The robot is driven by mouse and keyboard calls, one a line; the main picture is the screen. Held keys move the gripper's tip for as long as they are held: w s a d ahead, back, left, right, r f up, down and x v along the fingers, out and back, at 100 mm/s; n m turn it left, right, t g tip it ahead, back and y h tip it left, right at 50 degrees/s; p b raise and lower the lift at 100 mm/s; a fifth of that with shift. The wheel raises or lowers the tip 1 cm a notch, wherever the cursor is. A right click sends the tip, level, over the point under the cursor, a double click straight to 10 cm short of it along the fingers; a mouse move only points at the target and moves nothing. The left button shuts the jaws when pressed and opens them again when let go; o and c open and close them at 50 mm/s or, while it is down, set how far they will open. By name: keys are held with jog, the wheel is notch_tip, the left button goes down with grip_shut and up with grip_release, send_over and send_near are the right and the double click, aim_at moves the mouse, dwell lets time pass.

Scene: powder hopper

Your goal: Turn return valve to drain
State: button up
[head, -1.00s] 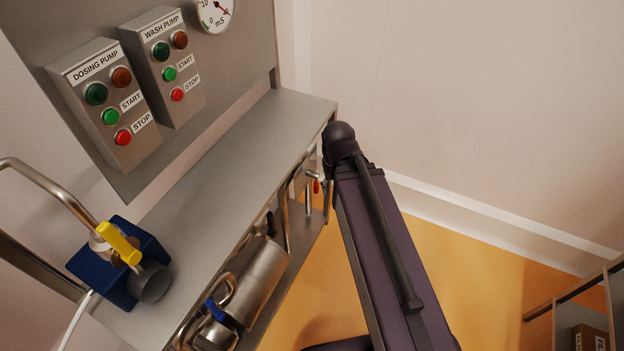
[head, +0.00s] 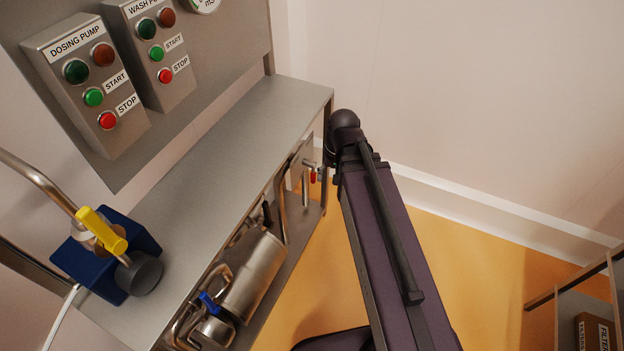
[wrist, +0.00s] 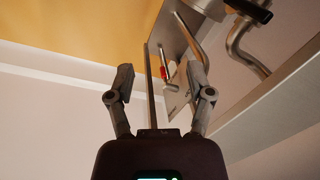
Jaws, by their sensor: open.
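My gripper (wrist: 161,84) is open and empty in the wrist view. A small valve with a red lever (wrist: 164,74) shows between its fingers, farther off and apart from them. In the head view the red lever (head: 313,175) is under the bench's right end, beside my arm; my fingers are not clearly visible there. A yellow handle (head: 101,229) sits on a valve in a blue block on the bench. A blue handle (head: 209,303) is on the pipework below. No label shows which valve is the return valve.
The steel bench (head: 225,135) carries a back panel with the dosing pump box (head: 85,85) and wash pump box (head: 152,50). A steel cylinder (head: 253,274) and bent pipes are under it. A shelf with a carton (head: 594,333) stands at lower right. Open floor lies between.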

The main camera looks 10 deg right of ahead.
jog(key=w+f+m+y+b, duration=0.4)
jog(key=w+f+m+b, duration=0.25)
jog(key=f+b, duration=0.6)
jog(key=m+t+y+b, duration=0.7)
jog(key=m+y+b, duration=0.55)
jog(key=b, duration=2.25)
send_near(313, 172)
jog(key=s+d+m+h, duration=0.1)
jog(key=d+h, duration=0.1)
jog(key=d, duration=0.1)
jog(key=shift+s+d+f+m+y+b, duration=0.1)
jog(key=shift+d+f+m+y+b, duration=0.2)
jog(key=shift+d+f+m+y, duration=0.15)
jog(key=shift+a+r, duration=0.1)
jog(key=shift+a, duration=0.05)
jog(key=x, duration=1.3)
jog(key=shift+w+a, duration=0.25)
jog(key=shift+a, duration=0.05)
